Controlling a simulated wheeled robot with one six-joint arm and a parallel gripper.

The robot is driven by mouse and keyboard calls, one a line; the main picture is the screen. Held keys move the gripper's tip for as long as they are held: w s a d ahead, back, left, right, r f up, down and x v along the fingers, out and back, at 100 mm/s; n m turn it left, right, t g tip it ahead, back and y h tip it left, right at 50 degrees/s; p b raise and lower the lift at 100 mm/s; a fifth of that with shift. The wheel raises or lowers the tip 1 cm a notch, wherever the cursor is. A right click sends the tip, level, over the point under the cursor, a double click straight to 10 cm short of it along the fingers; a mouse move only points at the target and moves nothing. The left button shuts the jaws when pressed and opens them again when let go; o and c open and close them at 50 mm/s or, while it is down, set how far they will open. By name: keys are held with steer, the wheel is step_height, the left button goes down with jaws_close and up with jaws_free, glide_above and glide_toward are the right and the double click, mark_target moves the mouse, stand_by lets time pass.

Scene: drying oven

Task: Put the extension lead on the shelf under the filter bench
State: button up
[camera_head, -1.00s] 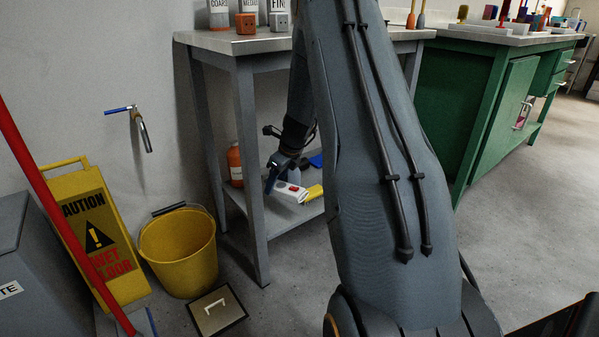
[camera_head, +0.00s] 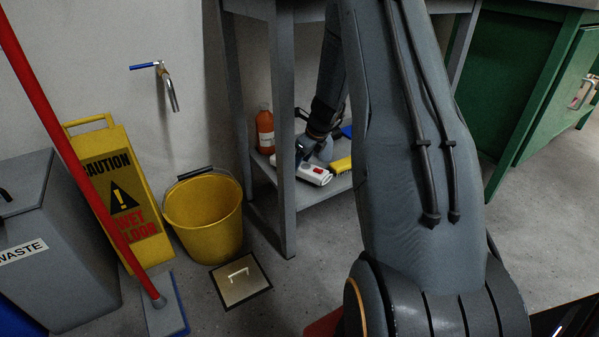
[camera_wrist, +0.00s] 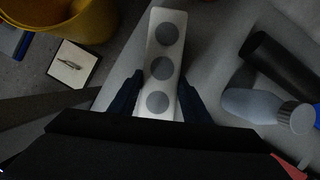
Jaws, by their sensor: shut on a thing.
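The extension lead (camera_head: 313,173) is a white bar with a red switch at its near end in the head view. In the wrist view its top face (camera_wrist: 152,84) shows three grey round sockets. My gripper (camera_wrist: 160,80) is shut on it, one blue finger along each long side. In the head view the gripper (camera_head: 300,152) is partly hidden behind the bench leg and my arm. The lead is over the left part of the lower shelf (camera_head: 318,196) of the grey bench (camera_head: 284,100). I cannot tell whether it touches the shelf.
An orange bottle (camera_head: 265,130) stands behind it on the shelf. A yellow item (camera_head: 342,164) lies to its right. A dark cylinder (camera_wrist: 280,62) and a grey bottle (camera_wrist: 258,105) show in the wrist view. A yellow bucket (camera_head: 204,215) and a floor plate (camera_head: 241,281) are to the left.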

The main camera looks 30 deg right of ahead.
steer(key=shift+f+b, duration=0.35)
steer(key=shift+f, duration=0.75)
steer(key=shift+f, duration=0.1)
steer(key=o, duration=1.3)
steer(key=p+v, duration=0.6)
steer(key=v, duration=0.6)
